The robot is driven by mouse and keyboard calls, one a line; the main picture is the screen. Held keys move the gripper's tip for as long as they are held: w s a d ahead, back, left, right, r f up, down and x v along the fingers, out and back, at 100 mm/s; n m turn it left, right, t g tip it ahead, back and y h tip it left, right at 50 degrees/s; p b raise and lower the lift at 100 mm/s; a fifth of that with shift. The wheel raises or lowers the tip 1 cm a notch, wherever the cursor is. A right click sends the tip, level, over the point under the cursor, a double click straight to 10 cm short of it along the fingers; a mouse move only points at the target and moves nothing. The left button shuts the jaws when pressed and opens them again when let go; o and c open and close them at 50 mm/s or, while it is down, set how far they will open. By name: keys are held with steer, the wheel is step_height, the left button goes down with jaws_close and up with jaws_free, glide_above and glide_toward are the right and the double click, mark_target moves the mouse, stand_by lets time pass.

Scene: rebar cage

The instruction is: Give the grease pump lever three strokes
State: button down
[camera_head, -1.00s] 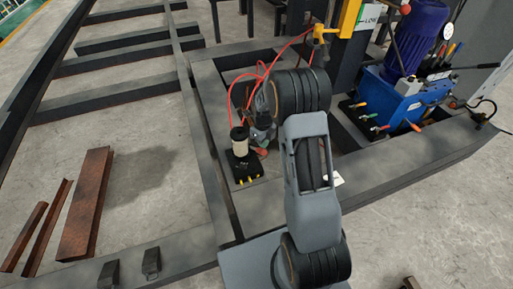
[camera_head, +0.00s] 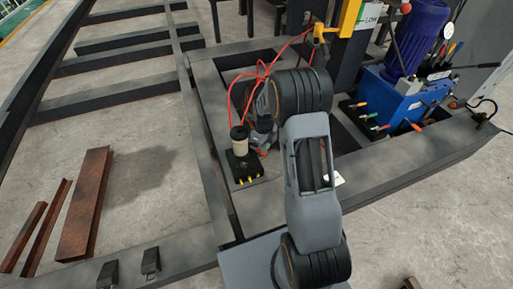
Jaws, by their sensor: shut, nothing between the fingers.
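The grease pump (camera_head: 243,164) has a black base with yellow fittings and a cream cylinder on top. It stands on the dark steel frame, left of my arm. A small red part (camera_head: 262,152), maybe the lever's end, shows just right of the pump; the rest of the lever is hard to make out. My gripper (camera_head: 263,139) is small and partly hidden by my wrist, close to the right side of the pump. It is shut with nothing between its fingers. I cannot tell whether it touches the lever.
A blue hydraulic unit (camera_head: 405,97) with several coloured handles stands at the right. Rusty steel pieces (camera_head: 86,205) lie on the floor at the left.

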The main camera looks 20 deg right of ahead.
steer(key=shift+s+f, duration=0.45)
steer(key=shift+s+f+b, duration=0.45)
steer(key=shift+f+b, duration=0.05)
steer(key=shift+f, duration=0.15)
stand_by(0.3)
steer(key=shift+s+f+b, duration=0.35)
steer(key=shift+s+f, duration=0.1)
